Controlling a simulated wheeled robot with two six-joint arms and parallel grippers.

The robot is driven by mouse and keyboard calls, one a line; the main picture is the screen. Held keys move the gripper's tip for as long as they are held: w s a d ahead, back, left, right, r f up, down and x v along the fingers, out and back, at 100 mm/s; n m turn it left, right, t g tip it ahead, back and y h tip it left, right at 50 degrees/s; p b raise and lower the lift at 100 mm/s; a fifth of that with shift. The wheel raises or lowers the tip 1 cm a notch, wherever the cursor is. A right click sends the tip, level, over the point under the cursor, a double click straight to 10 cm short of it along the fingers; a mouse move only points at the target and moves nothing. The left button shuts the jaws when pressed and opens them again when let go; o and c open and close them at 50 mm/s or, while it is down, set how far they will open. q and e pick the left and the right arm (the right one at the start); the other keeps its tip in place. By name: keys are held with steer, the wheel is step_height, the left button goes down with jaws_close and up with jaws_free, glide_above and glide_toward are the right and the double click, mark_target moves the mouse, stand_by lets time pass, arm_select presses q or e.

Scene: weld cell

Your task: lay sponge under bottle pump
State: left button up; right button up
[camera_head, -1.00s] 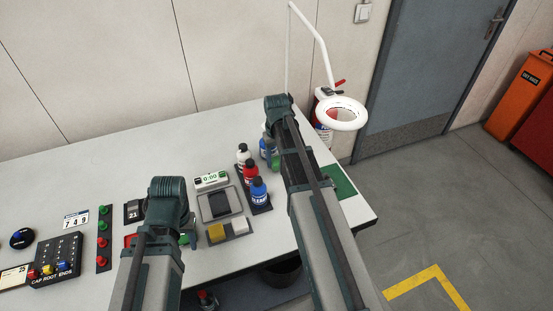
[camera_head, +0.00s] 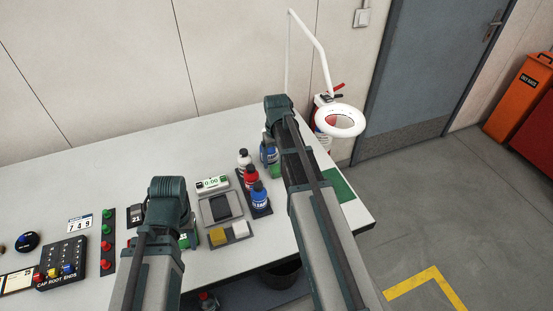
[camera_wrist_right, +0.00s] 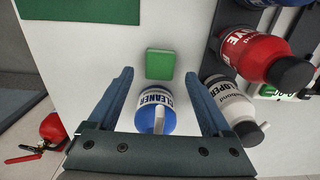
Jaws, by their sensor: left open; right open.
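The green sponge (camera_wrist_right: 160,64) lies flat on the white table in the right wrist view, just beyond the blue cleaner bottle. The blue cleaner bottle (camera_wrist_right: 154,97) with its white pump (camera_wrist_right: 159,119) stands between the two spread fingers of my right gripper (camera_wrist_right: 170,85), with gaps on both sides. In the head view the same bottle (camera_head: 267,153) stands left of my right wrist, and the sponge (camera_head: 275,171) shows partly in front of it. My left gripper (camera_head: 168,200) is over the table's front part, away from both; its fingertips are hidden by my arm.
A dark tray with a white developer bottle (camera_head: 243,160), a red bottle (camera_head: 251,177) and a blue bottle (camera_head: 259,196) stands close by. A green mat (camera_head: 342,187) lies at the table's right end. A ring lamp (camera_head: 339,121) hangs at the back right.

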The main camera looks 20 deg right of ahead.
step_height(320, 180, up, 11)
steer(key=p, duration=1)
steer(key=s+a+n, duration=0.2)
steer(key=s+a, duration=0.7)
steer(key=a, duration=0.2)
steer(key=s+a+n+h, duration=0.1)
steer(key=s+a+n, duration=0.1)
steer(key=s+a, duration=0.7)
steer(key=a, duration=0.3)
steer(key=shift+a, duration=0.3)
steer(key=shift+s+f, duration=0.1)
step_height(320, 180, down, 5)
steer(key=b, duration=0.5)
